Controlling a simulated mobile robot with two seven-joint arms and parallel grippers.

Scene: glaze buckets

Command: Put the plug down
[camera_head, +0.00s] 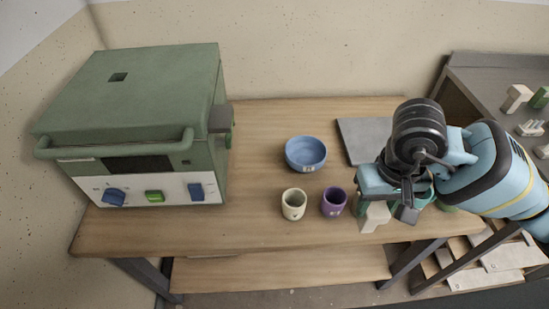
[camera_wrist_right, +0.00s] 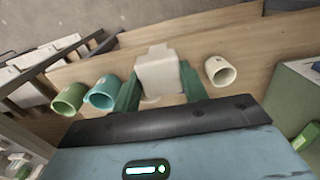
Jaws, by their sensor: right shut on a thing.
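The plug (camera_head: 375,216), a pale off-white block, is at the front right of the wooden table in the head view. In the right wrist view the plug (camera_wrist_right: 160,72) sits between the two green fingers. My right gripper (camera_head: 389,207) is shut on it, its fingers on opposite sides (camera_wrist_right: 158,88). The plug is low over the table, near its front edge; I cannot tell whether it touches the wood. My arm and gripper hide part of it in the head view. My left gripper is not in view.
A purple cup (camera_head: 334,201) stands just left of the plug, with a cream cup (camera_head: 293,204) and a blue bowl (camera_head: 305,154) beyond. A teal cup (camera_wrist_right: 103,92) and a green cup (camera_wrist_right: 70,98) are on its other side. A green kiln (camera_head: 135,120) fills the table's left.

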